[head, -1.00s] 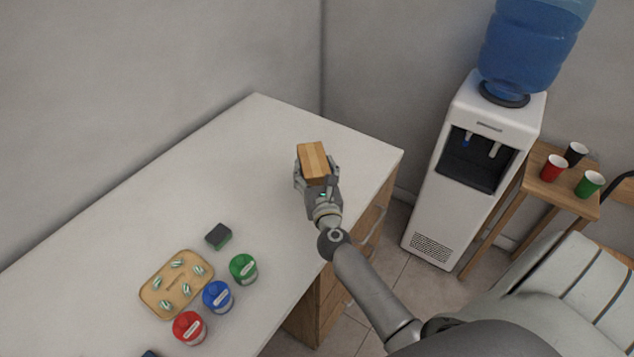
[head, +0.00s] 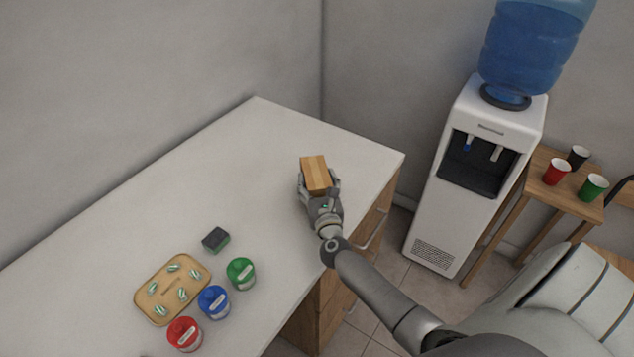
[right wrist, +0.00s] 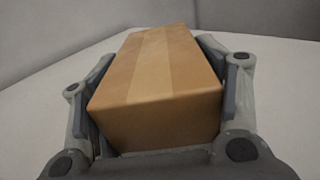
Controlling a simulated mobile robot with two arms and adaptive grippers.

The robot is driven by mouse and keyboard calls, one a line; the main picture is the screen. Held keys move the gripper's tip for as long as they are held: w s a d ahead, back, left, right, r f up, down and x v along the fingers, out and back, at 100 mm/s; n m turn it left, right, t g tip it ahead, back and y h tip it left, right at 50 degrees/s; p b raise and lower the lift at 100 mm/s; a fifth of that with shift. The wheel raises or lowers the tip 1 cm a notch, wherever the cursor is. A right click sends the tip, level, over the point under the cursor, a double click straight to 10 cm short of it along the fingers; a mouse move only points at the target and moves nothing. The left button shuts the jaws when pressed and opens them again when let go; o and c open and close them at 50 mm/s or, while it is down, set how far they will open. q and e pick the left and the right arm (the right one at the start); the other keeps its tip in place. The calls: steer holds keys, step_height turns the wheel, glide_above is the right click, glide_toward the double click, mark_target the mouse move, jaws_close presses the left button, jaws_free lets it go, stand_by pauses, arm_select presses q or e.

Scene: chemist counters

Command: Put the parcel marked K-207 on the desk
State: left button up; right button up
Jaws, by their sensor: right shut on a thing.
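A brown cardboard parcel (head: 314,173) with a lighter tape strip is in my right gripper (head: 319,188), over the far right part of the white desk (head: 262,150). In the right wrist view the parcel (right wrist: 158,85) fills the space between the two fingers of the gripper (right wrist: 160,100), which press on its sides. No marking is readable on the faces I see. I cannot tell whether the parcel's underside touches the desk. My left gripper is not in view.
A tan tray (head: 145,303) with several striped pieces, a dark sponge-like block (head: 215,240) and green (head: 241,274), blue (head: 214,302) and red (head: 185,334) jars stand nearer on the desk. A water cooler (head: 455,190) and a small cup table (head: 560,190) stand right. The desk's middle is clear.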

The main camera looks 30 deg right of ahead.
steer(key=o, duration=0.8)
steer(key=shift+f, duration=0.2)
steer(key=o, duration=0.5)
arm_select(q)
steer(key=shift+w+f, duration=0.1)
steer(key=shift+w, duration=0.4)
arm_select(e)
steer(key=shift+r, duration=0.15)
steer(key=shift+s, duration=0.15)
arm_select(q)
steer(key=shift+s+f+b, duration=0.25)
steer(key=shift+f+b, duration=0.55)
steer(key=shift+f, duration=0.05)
arm_select(e)
steer(key=v, duration=1.1)
steer(key=shift+s+a, duration=0.2)
steer(key=shift+s, duration=0.1)
